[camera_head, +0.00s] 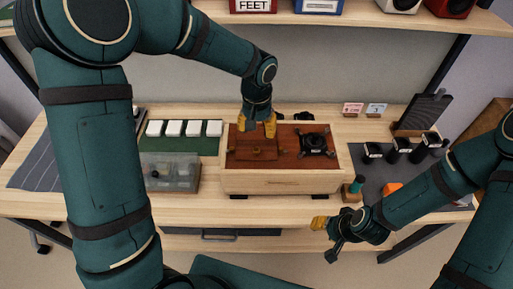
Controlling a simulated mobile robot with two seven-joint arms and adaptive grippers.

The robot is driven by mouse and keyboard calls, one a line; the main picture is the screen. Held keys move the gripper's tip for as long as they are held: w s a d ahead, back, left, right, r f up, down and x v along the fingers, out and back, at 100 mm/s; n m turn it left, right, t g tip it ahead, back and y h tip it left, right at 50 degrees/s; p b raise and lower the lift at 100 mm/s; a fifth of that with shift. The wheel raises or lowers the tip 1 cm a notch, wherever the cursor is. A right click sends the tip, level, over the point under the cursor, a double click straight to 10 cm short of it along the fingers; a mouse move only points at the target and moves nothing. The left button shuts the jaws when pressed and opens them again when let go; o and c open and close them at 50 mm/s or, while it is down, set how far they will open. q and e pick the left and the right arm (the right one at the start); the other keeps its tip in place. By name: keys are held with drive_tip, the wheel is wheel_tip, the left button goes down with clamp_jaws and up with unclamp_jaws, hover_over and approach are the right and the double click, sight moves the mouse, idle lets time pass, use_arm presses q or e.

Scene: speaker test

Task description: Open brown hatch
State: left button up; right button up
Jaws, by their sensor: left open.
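A light wooden box (282,182) stands on the table in the middle of the head view, with a reddish-brown top. A brown hatch (257,154) lies on the left part of that top and looks flat and closed. My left gripper (257,127) points down over the hatch's far edge, its yellow fingertips apart. The fingers hide part of the hatch, and I cannot tell whether they touch it. My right gripper (326,238) is low in front of the table's front edge, away from the box, with its fingers apart and empty.
A black square part (314,142) sits on the right of the box top. White blocks (174,128) and a clear case (170,174) stand to the left. Black cups (398,148), a small green-topped item (355,186) and an orange piece (392,188) are to the right.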

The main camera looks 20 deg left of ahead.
sight(257, 148)
use_arm(q)
wheel_tip(257, 148, down, 10)
idle(0.4)
clamp_jaws()
